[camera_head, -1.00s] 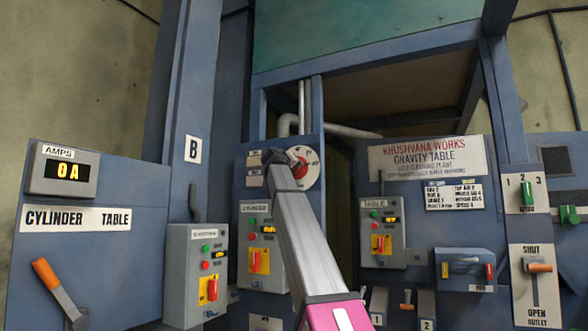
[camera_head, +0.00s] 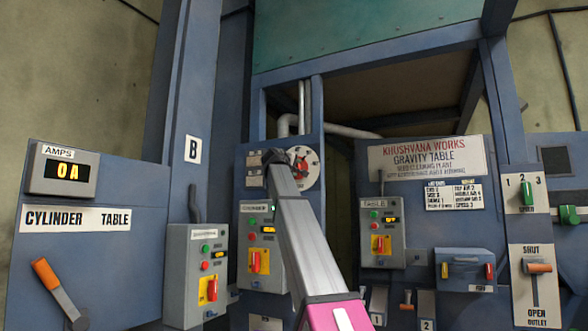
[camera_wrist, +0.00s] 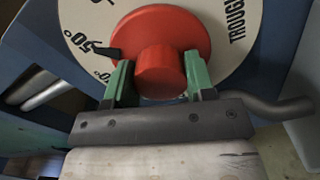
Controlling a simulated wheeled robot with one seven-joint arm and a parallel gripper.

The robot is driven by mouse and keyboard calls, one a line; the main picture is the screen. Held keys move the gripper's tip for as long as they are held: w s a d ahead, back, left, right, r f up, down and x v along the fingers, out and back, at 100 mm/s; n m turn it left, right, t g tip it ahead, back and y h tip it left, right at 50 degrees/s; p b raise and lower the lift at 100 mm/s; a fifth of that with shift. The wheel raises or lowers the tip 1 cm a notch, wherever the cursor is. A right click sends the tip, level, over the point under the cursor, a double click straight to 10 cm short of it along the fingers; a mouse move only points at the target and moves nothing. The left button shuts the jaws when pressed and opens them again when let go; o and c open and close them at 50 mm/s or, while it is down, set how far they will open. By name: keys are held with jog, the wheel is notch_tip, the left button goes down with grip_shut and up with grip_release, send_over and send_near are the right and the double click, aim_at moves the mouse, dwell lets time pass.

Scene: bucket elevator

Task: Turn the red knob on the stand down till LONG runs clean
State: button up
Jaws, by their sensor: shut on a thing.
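The red knob (camera_head: 301,164) sits on a round pale dial (camera_head: 312,179) on the blue stand at the centre of the head view. My gripper (camera_head: 288,162) reaches up to it from below, partly covering knob and dial. In the wrist view, its green fingers (camera_wrist: 158,75) are on either side of the round hub of the red knob (camera_wrist: 160,68), shut on it. A small black pointer shows at the knob's left, near a "50°" mark on the dial (camera_wrist: 222,22). "TROUGH" is printed at the dial's right. I see no readable LONG sign.
The cylinder control box (camera_head: 262,240) is just below the dial, close to my arm. Another control box (camera_head: 210,270) is at left and the table box (camera_head: 381,233) at right. An orange-handled lever (camera_head: 50,277) is at far left. A grey pipe (camera_wrist: 280,108) runs beside the dial.

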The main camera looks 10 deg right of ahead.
jog(key=shift+n, duration=0.4)
jog(key=o, duration=0.9)
jog(key=shift+s+a, duration=0.1)
jog(key=v, duration=1)
jog(key=shift+s+a, duration=0.2)
jog(key=shift+s, duration=0.05)
